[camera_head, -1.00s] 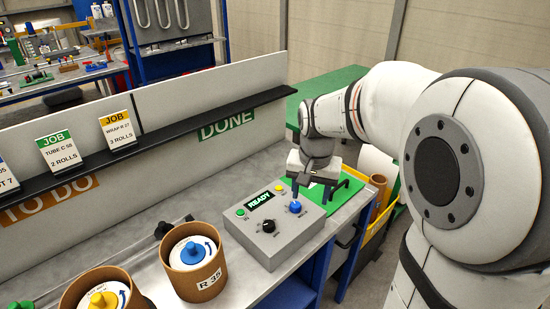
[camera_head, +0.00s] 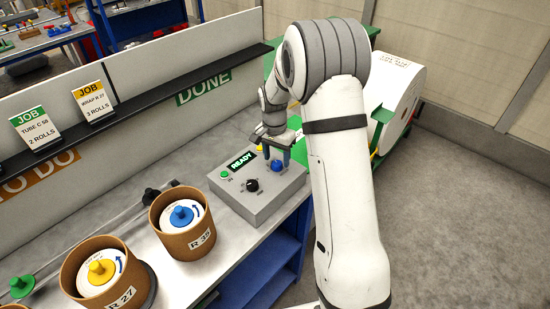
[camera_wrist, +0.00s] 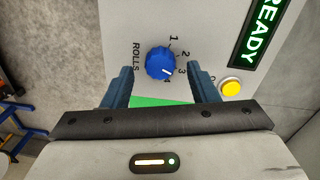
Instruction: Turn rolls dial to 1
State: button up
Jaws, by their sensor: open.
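The blue rolls dial (camera_wrist: 160,63) sits on a grey control box (camera_head: 247,207), marked ROLLS with numbers beside it. In the wrist view its white pointer mark points down and right, towards what looks like 4, past 3. The 1 is at the upper right of the dial. My gripper (camera_wrist: 159,70) is open, with one dark blue finger on each side of the dial in the picture. In the head view my gripper (camera_head: 277,154) is just above the dial (camera_head: 278,166). I cannot tell whether the fingers touch it.
The box also carries a black knob (camera_head: 252,185), a green button (camera_head: 224,174), a yellow button (camera_wrist: 230,87) and a READY display (camera_head: 242,160). Cardboard tubes (camera_head: 184,245) with coloured knobs stand left of it. A ledge with job cards (camera_head: 94,102) runs behind.

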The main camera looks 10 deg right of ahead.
jog(key=shift+f, duration=0.95)
jog(key=shift+c, duration=0.3)
jog(key=c, duration=0.9)
